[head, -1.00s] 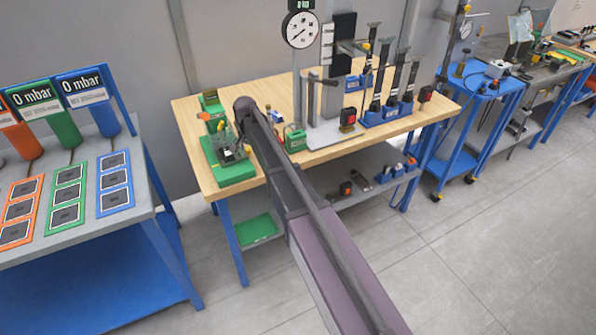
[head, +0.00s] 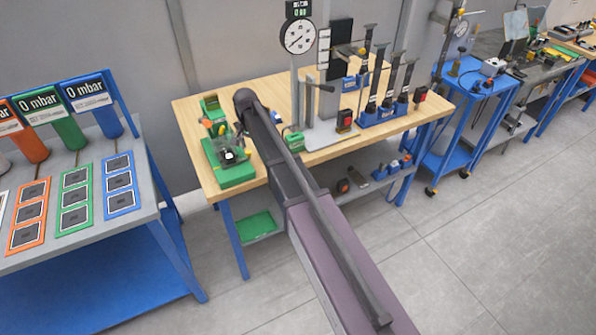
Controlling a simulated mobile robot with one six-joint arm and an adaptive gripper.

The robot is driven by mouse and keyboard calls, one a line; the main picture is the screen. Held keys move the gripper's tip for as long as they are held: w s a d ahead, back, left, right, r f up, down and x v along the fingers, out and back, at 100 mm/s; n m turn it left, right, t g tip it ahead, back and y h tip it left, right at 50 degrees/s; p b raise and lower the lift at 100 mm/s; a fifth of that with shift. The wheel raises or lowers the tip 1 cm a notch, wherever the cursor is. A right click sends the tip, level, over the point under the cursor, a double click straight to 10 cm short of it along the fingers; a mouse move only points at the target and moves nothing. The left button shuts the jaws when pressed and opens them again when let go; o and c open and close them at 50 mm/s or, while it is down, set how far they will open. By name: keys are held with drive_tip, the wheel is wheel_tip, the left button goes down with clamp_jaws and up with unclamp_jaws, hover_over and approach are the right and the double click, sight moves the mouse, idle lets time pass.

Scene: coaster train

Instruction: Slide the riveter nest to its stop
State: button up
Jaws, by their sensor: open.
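A dial-gauge press station (head: 318,134) with a lever and a pale base plate stands on the wooden workbench (head: 190,122), right of my arm. A green fixture (head: 236,176) with small dark and white parts on it sits at the bench's left front corner. I cannot tell for certain which part is the riveter nest, nor where its stop is. My arm reaches over the bench's front edge. My gripper (head: 239,130) is small and mostly hidden behind the arm, near the green fixture's right side. It appears open, and I see nothing held. Contact with the fixture cannot be told.
A blue tool rack (head: 383,117) with upright dark tools stands at the bench's right. Small green parts (head: 210,106) lie behind the fixture. A grey table with pressure displays (head: 92,94) stands left.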

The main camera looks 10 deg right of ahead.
drive_tip(key=shift+r+p, duration=3.25)
drive_tip(key=shift+r, duration=0.35)
drive_tip(key=s+d+f+n+b, duration=0.2)
drive_tip(key=s+d, duration=0.4)
drive_tip(key=s, duration=0.3)
drive_tip(key=s+d+f+n+b, duration=0.2)
drive_tip(key=s+d, duration=0.4)
drive_tip(key=s, duration=0.4)
drive_tip(key=shift+s+d+f+b, duration=0.15)
drive_tip(key=shift+s+f+b, duration=0.1)
drive_tip(key=shift+f+b, duration=0.25)
drive_tip(key=s+d+f+n+b, duration=0.1)
drive_tip(key=s+d+f+b, duration=0.1)
drive_tip(key=s, duration=0.6)
drive_tip(key=shift+s+d+n, duration=0.25)
drive_tip(key=shift+d+n, duration=0.15)
drive_tip(key=shift+d, duration=0.3)
